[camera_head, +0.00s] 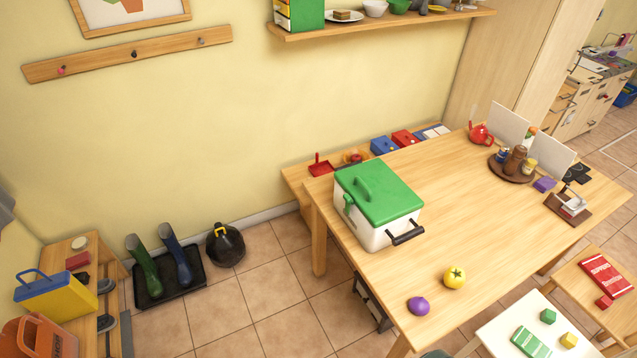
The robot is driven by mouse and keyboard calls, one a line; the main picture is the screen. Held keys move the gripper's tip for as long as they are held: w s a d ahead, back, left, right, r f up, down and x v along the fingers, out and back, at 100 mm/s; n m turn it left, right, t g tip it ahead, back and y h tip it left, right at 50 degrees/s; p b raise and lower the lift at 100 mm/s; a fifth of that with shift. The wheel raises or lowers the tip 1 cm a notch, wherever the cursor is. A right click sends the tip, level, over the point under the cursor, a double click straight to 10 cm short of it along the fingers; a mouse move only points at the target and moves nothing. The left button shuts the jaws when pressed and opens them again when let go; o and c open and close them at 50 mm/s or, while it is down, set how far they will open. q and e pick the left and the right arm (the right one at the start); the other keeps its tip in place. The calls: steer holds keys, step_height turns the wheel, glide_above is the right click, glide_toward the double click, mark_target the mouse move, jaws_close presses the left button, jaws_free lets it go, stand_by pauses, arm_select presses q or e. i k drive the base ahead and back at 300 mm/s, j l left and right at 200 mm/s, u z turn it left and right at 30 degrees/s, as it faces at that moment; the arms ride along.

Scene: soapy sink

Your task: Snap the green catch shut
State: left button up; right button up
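A white cool box (375,238) with a green lid (385,192) stands on the wooden table, near its left end. The lid lies on the box and has a green raised handle on top. A small green catch (348,205) shows on the box's left side, just below the lid's edge. It is too small to tell whether it is fastened. A black handle (408,234) sticks out from the box's near right side. Neither of my grippers is in view.
The wooden table (450,215) is clear to the right of the box. A purple onion (418,306) and a yellow tomato (454,277) lie near its front edge. A brown round tray (511,172) with jars stands at the back right. A low bench (295,176) stands behind.

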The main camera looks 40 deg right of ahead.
mark_target(348, 199)
steer(key=i+z, duration=0.4)
steer(key=i+j+z, duration=0.25)
steer(key=z, duration=0.2)
steer(key=i+j+z, duration=0.6)
steer(key=z, duration=0.3)
steer(key=i+j+z, duration=0.15)
steer(key=j+z, duration=0.35)
steer(key=i+j+z, duration=0.1)
steer(key=j+z, duration=0.15)
steer(key=z, duration=0.25)
steer(key=j+z, duration=0.35)
steer(key=z, duration=0.15)
